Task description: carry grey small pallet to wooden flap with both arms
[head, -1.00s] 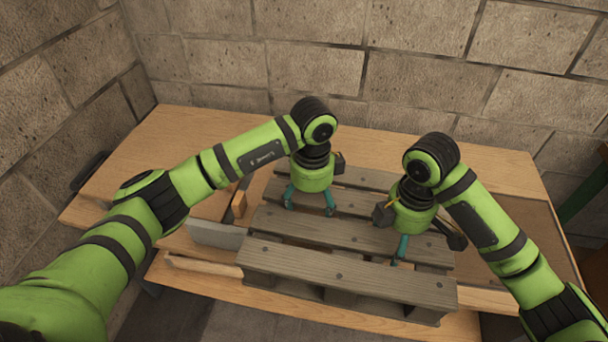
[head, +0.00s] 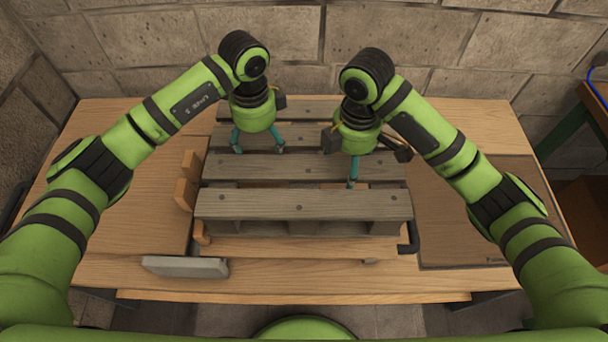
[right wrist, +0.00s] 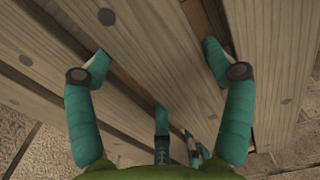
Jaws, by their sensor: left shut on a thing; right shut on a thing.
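The grey small pallet (head: 300,204) is a slatted wooden pallet over the middle of the table in the head view, its boards running left to right. My left gripper (head: 258,148) is shut on one of its rear boards, left of the middle. My right gripper (head: 354,178) is shut on a board right of the middle. In the right wrist view, its teal fingers (right wrist: 160,82) straddle a pallet board (right wrist: 160,55). A brown wooden panel (head: 470,215) at the table's right looks like the wooden flap. Whether the pallet touches the table is unclear.
Orange-brown wooden blocks (head: 186,194) stand close along the pallet's left side. A grey block (head: 185,267) lies at the front left of the table (head: 290,280). A black handle-like piece (head: 409,242) is by the pallet's front right corner. A stone wall (head: 300,50) rises behind.

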